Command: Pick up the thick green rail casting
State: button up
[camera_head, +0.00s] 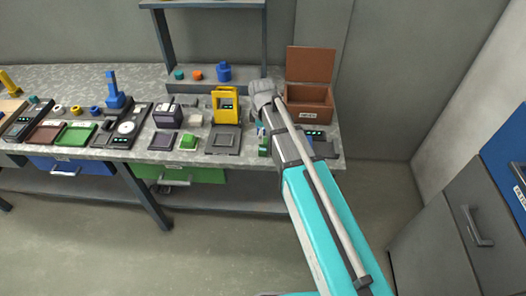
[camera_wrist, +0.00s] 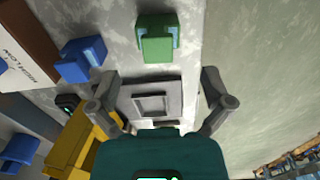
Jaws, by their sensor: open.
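A thick green casting (camera_wrist: 157,38) with raised sides stands on the grey worktop at the top of the wrist view, close to the bench edge. A green part (camera_head: 262,149), likely the same one, shows beside my arm in the head view. My gripper (camera_wrist: 160,100) is open and empty, its fingers spread wide. The green casting lies beyond the fingertips, apart from them. A grey square plate (camera_wrist: 155,100) shows between the fingers. Another green block (camera_head: 188,142) sits further left on the bench.
A blue part (camera_wrist: 80,60) stands left of the green casting. A yellow frame (camera_head: 226,103) stands behind the plate. A brown open box (camera_head: 308,103) is at the bench's right end. Several trays and devices fill the left. The floor in front is clear.

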aim_at(263, 145)
jog(key=shift+f+b, duration=0.45)
jog(key=shift+f, duration=0.3)
jog(key=shift+w+d+f+b, duration=0.1)
jog(key=shift+d+f+b, duration=0.05)
jog(key=shift+f+b, duration=2.45)
jog(key=shift+c, duration=0.3)
jog(key=c, duration=1.2)
jog(key=shift+o, duration=0.2)
jog(key=shift+r, duration=0.3)
